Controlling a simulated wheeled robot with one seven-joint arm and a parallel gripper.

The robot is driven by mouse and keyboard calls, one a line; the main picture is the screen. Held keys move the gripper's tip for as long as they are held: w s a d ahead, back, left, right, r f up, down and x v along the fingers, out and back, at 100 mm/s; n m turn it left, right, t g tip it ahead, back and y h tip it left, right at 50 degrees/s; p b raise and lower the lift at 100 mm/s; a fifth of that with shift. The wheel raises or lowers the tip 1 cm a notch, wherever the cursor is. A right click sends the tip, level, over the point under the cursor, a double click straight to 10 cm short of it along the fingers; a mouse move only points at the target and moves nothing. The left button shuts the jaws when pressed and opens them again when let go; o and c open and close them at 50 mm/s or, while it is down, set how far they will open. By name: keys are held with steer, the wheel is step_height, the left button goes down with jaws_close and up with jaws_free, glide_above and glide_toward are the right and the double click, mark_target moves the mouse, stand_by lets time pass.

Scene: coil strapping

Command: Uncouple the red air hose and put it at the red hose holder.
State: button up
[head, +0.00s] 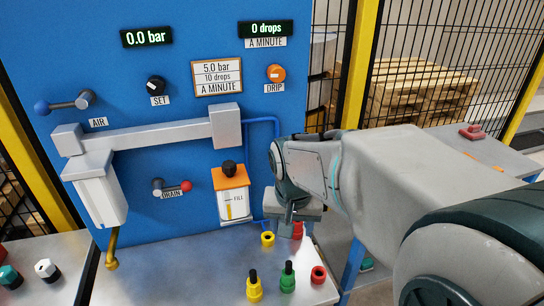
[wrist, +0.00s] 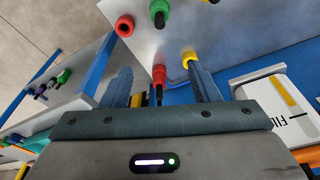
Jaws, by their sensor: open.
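In the wrist view a red hose end (wrist: 158,73) with a black stem appears between the two fingers of my gripper (wrist: 159,68). The jaws are open, with a visible gap on each side of it. In the head view my gripper (head: 289,212) points down over the bench, and a red piece (head: 297,231) shows just below it, partly hidden. An empty-looking red ring (head: 318,273), apparently the red hose holder, stands at the bench's right front; it also shows in the wrist view (wrist: 124,26). Whether the red hose end is seated is hidden.
A yellow ring (head: 267,239) stands close to the left of my gripper. Yellow (head: 254,289) and green (head: 288,278) pieces with black stems stand in front. The blue panel (head: 170,70) reads 0.0 bar and 0 drops. The lubricator (head: 233,204) stands left of my gripper.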

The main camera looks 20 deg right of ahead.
steer(key=w+d+m+g+p, duration=0.1)
steer(key=w+d+m+p, duration=0.3)
steer(key=w, duration=0.4)
steer(key=m+p, duration=0.1)
steer(key=m, duration=0.5)
glide_above(297, 223)
steer(key=f, duration=0.3)
steer(key=shift+w+d+f+g+y, duration=0.25)
steer(key=shift+w+f+g+y, duration=0.15)
steer(key=shift+w+d+f, duration=0.15)
steer(key=shift+f, duration=0.3)
step_height(297, 223, down, 13)
steer(key=shift+f+p, duration=0.15)
steer(key=shift+p, duration=0.9)
jaws_close()
steer(key=shift+r, duration=0.65)
